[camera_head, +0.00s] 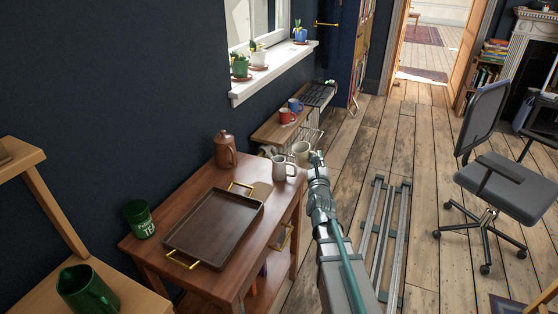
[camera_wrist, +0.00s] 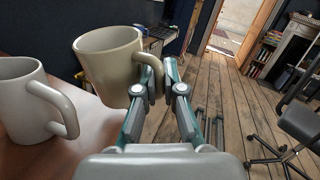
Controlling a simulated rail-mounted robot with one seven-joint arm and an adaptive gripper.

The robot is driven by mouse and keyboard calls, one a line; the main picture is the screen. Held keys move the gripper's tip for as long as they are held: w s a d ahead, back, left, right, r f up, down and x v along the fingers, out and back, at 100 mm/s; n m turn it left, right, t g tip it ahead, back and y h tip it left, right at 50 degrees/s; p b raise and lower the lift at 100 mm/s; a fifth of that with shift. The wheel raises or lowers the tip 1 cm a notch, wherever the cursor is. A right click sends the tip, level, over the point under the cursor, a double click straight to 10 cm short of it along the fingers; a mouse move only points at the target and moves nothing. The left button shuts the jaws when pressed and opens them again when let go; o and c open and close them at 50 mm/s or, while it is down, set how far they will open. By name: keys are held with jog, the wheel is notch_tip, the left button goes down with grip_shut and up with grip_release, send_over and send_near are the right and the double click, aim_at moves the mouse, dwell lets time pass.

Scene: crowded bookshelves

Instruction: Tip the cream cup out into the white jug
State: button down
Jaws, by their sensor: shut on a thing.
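The cream cup (camera_head: 302,151) is held at the right edge of the wooden table, beyond the white jug. In the wrist view the cream cup (camera_wrist: 108,68) is close to upright; its inside is mostly hidden. My gripper (camera_head: 317,157) is shut on the cup's handle, which shows between the fingertips in the wrist view (camera_wrist: 161,76). The white jug (camera_head: 281,168) stands upright on the table's far right corner, its handle toward the right. In the wrist view the white jug (camera_wrist: 22,98) is left of the cup and apart from it.
A brown tray (camera_head: 212,221) with gold handles fills the table's middle. A brown pot (camera_head: 225,151) stands behind it and a green tin (camera_head: 139,219) at its left. A red mug (camera_head: 287,116) and a blue mug (camera_head: 295,104) stand on a further shelf.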

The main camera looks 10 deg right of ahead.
jog(key=s+a+r+n+t+y+p, duration=0.1)
jog(key=a+r+n+t+y+p, duration=0.2)
jog(key=n, duration=0.8)
notch_tip(320, 180, up, 3)
jog(key=a+p, duration=0.2)
jog(key=p, duration=0.2)
jog(key=shift+f+t+y, duration=0.15)
jog(key=shift+t+y, duration=0.15)
jog(key=shift+t, duration=0.1)
jog(key=shift+f+n, duration=0.1)
jog(key=shift+n, duration=0.2)
jog(key=shift+s+a+r+n+t+y+p, duration=0.15)
jog(key=shift+a+r+n+y+p, duration=0.1)
jog(key=shift+n+y, duration=0.3)
jog(key=shift+a+r+n+t+y+p, duration=0.2)
jog(key=shift+n+y, duration=0.25)
jog(key=shift+n, duration=0.2)
jog(key=shift+s+a+r+n+y, duration=0.15)
jog(key=shift+a+n+y, duration=0.25)
jog(key=shift+n, duration=0.5)
jog(key=shift+a+r+n+y, duration=0.2)
jog(key=shift+n+y, duration=0.3)
